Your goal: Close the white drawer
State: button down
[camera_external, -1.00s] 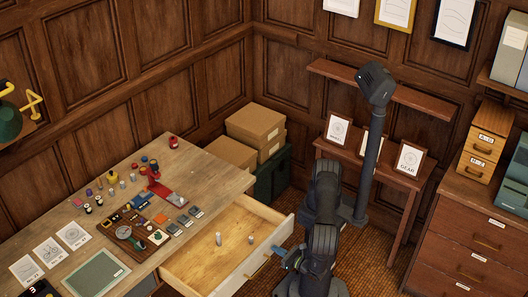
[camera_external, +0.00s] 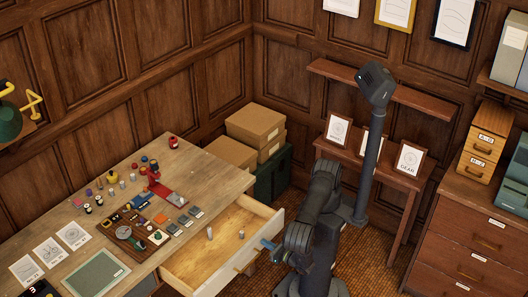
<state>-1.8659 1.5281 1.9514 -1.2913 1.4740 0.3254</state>
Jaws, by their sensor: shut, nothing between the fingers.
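The white drawer (camera_external: 278,222) is partly open under the wooden desk (camera_external: 225,178). It has a white front with a handle (camera_external: 250,262) and a light wood inside. Two small pale objects stand in it, one at the left (camera_external: 210,233) and one at the right (camera_external: 242,234). My gripper (camera_external: 266,243) is shut and empty at the outer side of the drawer front, near the handle. It seems to touch the front, but contact is hard to tell at this size.
The desk top holds several small parts, a dark tray (camera_external: 135,233), cards and a green mat (camera_external: 96,274). Cardboard boxes (camera_external: 256,125) stand behind the drawer. A chest of brown drawers (camera_external: 470,240) stands at the right. The floor right of my arm is clear.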

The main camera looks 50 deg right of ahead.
jog(key=w, duration=2.3)
jog(key=shift+w, duration=0.25)
jog(key=shift+w+r, duration=0.1)
jog(key=shift+w, duration=0.15)
jog(key=shift+a, duration=0.1)
jog(key=s, duration=1.4)
jog(key=shift+s, duration=0.3)
jog(key=shift+w, duration=7)
